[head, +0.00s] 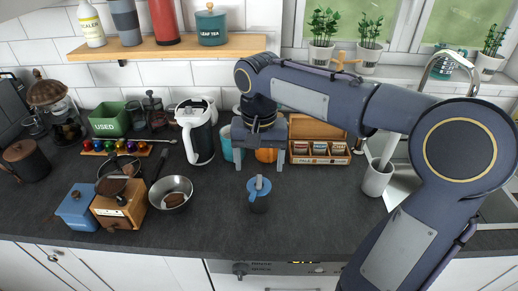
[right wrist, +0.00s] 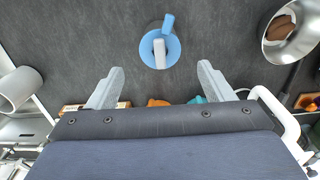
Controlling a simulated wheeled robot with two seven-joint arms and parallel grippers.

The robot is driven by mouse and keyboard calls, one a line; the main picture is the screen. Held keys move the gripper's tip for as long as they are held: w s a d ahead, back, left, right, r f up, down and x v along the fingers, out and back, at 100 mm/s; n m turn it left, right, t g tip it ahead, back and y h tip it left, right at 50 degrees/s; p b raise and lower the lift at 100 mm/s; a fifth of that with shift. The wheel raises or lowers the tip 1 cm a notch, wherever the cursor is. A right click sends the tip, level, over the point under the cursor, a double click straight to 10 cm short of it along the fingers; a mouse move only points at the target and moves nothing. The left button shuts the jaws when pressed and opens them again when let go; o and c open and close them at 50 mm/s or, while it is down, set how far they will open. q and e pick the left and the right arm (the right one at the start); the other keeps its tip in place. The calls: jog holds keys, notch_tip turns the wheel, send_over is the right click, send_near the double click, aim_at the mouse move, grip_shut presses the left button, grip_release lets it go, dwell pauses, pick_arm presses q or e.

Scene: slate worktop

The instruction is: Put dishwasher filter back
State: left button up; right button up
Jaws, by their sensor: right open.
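The dishwasher filter (head: 259,203) stands upright on the dark worktop, a dark cylinder with a blue top and a pale grip. In the right wrist view the filter (right wrist: 173,52) shows from above as a blue ring with a light bar. My right gripper (head: 259,167) is open and empty, fingers pointing down, just behind the filter in the head view. In the right wrist view the filter is beyond the gap between the fingertips (right wrist: 161,68), not touching them. The dishwasher front (head: 310,268) shows only at the bottom edge; its inside is hidden. My left gripper is not in view.
A metal bowl (head: 180,183), a wooden grinder (head: 118,213) and a blue box (head: 76,205) stand left of the filter. A white kettle (head: 204,142) and an open tea box (head: 335,150) stand behind. The worktop in front and right of the filter is clear.

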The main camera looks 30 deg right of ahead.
notch_tip(320, 180, up, 2)
jog(key=shift+r, duration=0.2)
jog(key=shift+s+r, duration=0.15)
jog(key=shift+r, duration=0.1)
jog(key=s+a+f+n+t+y, duration=0.2)
jog(key=s+f, duration=0.2)
jog(key=s, duration=0.4)
jog(key=s+a+f+n+t+y, duration=0.1)
jog(key=s+a+f+n+t, duration=0.1)
jog(key=s+f, duration=0.3)
jog(key=s+t, duration=0.1)
jog(key=s, duration=0.2)
jog(key=shift+s+n+t+y, duration=0.3)
jog(key=shift+y, duration=0.1)
